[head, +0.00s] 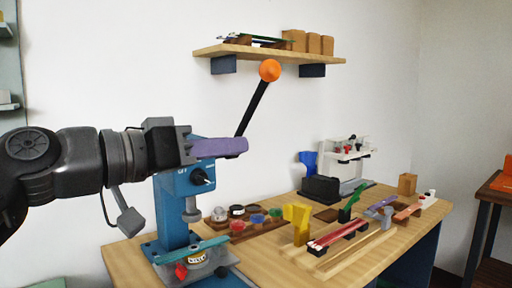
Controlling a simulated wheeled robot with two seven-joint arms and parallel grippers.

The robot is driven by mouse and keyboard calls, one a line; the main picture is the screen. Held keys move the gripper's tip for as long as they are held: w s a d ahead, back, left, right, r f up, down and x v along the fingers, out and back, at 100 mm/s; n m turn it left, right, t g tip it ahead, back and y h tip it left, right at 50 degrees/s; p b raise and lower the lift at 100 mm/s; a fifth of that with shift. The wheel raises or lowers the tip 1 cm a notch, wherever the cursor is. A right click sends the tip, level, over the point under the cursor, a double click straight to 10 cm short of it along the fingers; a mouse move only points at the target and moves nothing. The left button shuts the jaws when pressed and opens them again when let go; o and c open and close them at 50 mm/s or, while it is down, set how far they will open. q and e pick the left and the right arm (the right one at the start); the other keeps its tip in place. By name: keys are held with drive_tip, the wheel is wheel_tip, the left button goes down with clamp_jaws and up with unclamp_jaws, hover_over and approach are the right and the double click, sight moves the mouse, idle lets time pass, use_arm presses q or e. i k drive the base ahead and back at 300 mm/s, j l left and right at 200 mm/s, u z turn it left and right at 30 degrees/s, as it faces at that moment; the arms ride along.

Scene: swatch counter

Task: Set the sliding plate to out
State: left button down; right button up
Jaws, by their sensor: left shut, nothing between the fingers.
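The blue press (174,213) stands at the left front of the wooden counter. At its foot is a grey sliding plate (207,266) with a red knob (181,271) on its front left. A small labelled round piece (197,259) sits on the plate, under a teal bar (188,250). I cannot tell exactly how far the plate is slid. My left gripper (243,147) has purple fingers that are shut and empty. It is in front of the press's upper part, well above the plate. My right gripper is not in view.
A black lever with an orange ball (270,70) rises from the press. A wooden rack of small coloured cups (247,223), a yellow block (297,221) and a red strip on black supports (338,235) stand to the right. A wall shelf (270,53) is above.

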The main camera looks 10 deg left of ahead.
sight(219, 258)
drive_tip(key=k+l, duration=0.25)
drive_tip(key=k, duration=0.2)
drive_tip(key=k+l, duration=0.25)
drive_tip(key=k, duration=0.25)
